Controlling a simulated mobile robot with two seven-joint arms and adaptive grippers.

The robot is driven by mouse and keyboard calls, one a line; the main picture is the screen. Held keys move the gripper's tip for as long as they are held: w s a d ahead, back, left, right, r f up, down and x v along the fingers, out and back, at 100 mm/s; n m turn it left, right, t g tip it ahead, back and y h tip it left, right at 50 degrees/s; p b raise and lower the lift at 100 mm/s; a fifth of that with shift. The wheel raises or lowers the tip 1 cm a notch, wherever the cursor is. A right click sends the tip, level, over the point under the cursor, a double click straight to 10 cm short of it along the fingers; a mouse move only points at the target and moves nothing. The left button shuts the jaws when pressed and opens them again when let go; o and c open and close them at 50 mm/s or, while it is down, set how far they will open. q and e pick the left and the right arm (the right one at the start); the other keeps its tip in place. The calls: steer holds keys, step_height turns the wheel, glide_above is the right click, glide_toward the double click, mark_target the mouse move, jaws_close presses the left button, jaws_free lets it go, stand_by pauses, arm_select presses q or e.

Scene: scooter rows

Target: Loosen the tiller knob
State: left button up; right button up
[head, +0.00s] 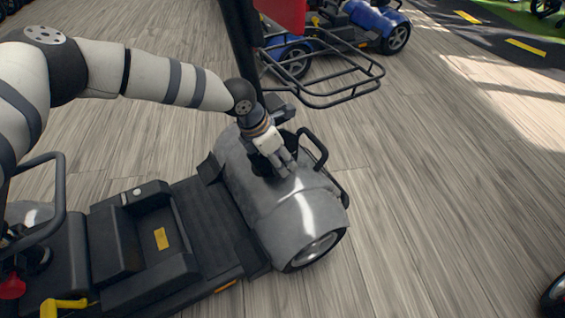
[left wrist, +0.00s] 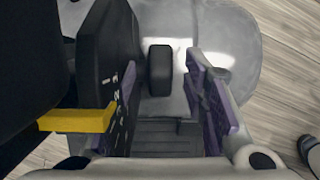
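The tiller knob (left wrist: 160,70) is a dark, ridged-looking cylinder in the left wrist view, above the scooter's grey front cover (left wrist: 225,30). My left gripper (left wrist: 163,88) is open, with one purple-padded finger on each side of the knob. Gaps show between the pads and the knob, so I see no contact. In the head view my left gripper (head: 279,168) reaches down over the grey front of the scooter (head: 295,215) and hides the knob. A black plate with white marks (left wrist: 103,60) stands at the left finger. My right gripper is not in view.
A yellow bar (left wrist: 75,121) juts out beside the marked plate. The black tiller column (head: 240,45) and wire basket (head: 335,75) rise close to my left wrist. A blue scooter (head: 375,20) stands behind. The wooden floor at right is mostly clear.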

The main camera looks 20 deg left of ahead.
arm_select(q)
steer(key=shift+w+d+f, duration=0.1)
steer(key=shift+w+f, duration=0.05)
steer(key=shift+f, duration=0.1)
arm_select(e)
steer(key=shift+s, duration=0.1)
arm_select(q)
steer(key=shift+c, duration=0.6)
jaws_close()
